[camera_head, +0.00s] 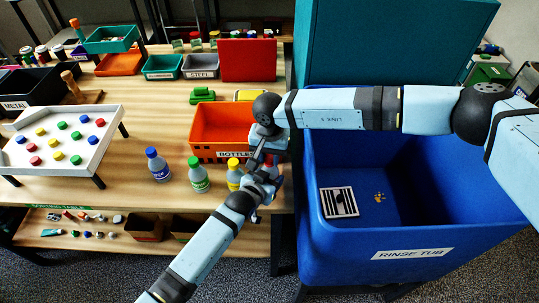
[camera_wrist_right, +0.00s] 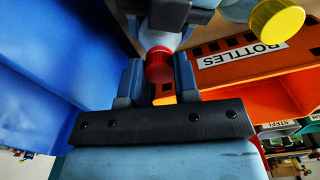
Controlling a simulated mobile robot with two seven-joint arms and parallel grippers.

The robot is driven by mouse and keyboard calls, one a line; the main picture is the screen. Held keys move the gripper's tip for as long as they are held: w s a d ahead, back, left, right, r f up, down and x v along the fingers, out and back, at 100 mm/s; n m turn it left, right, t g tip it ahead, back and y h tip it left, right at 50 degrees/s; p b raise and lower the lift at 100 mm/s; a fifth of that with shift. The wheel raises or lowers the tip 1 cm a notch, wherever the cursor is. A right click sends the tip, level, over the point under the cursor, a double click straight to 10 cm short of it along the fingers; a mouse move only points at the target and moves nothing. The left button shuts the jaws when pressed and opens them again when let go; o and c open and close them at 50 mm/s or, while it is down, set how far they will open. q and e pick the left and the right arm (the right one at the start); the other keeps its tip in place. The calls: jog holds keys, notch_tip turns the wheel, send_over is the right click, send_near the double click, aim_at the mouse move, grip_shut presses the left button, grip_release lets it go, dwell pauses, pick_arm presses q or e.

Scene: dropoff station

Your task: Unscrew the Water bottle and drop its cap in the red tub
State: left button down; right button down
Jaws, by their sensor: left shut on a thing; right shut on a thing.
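A bottle with a red cap (camera_wrist_right: 158,66) is held between my two grippers at the table's right edge; its pale neck (camera_wrist_right: 160,40) shows in the right wrist view. My left gripper (camera_head: 256,188) is shut on the bottle's body, which it largely hides in the head view. My right gripper (camera_wrist_right: 158,78) is shut on the red cap, a finger on either side; it also shows in the head view (camera_head: 264,158). The cap sits at the neck. The bottle's label cannot be read. A red box-like thing (camera_head: 248,60) stands at the back of the table.
Bottles with blue (camera_head: 157,165), green (camera_head: 199,176) and yellow (camera_head: 234,172) caps stand in a row left of my grippers. An orange bottles crate (camera_head: 215,122) is behind them. A deep blue rinse tub (camera_head: 340,235) is at the right. A white tray (camera_head: 90,155) stands left.

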aim_at(270, 158)
jog(key=n, duration=1.1)
jog(key=shift+r, duration=0.25)
jog(key=shift+r, duration=0.85)
jog(key=shift+r, duration=2.05)
pick_arm(q)
jog(key=shift+c, duration=1.5)
grip_release()
